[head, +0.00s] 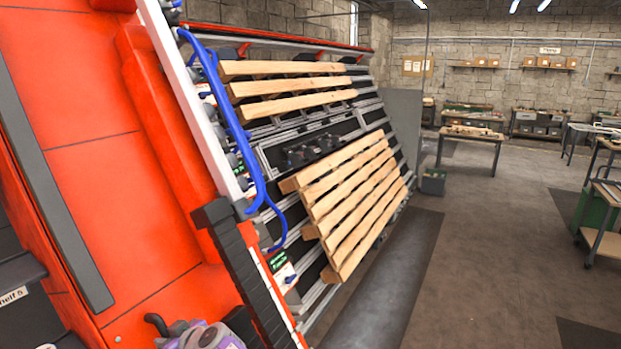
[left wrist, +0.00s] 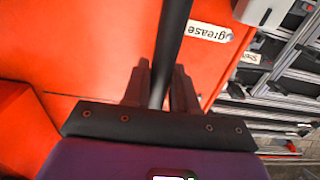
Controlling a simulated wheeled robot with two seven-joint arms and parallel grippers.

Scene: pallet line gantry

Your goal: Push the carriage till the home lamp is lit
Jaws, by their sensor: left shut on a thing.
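The tall red carriage (head: 100,170) fills the left of the head view, leaning across the picture, with blue hoses (head: 225,100) along its edge. Its red face (left wrist: 85,45) also fills much of the left wrist view. A dark round bar (left wrist: 174,35) stands in front of that face. My left gripper (left wrist: 160,88) is shut on this bar, one finger on each side. In the head view my left gripper (head: 178,328) is low at the bottom edge, partly cut off. I cannot make out the home lamp or whether it is lit. My right gripper is out of view.
Wooden pallet slats (head: 350,200) rest on the tilted grey frame beside the carriage. A dark floor strip (head: 385,290) runs alongside. Open concrete floor (head: 490,260) lies to the right, with a workbench (head: 470,133) and a trolley (head: 605,215) beyond.

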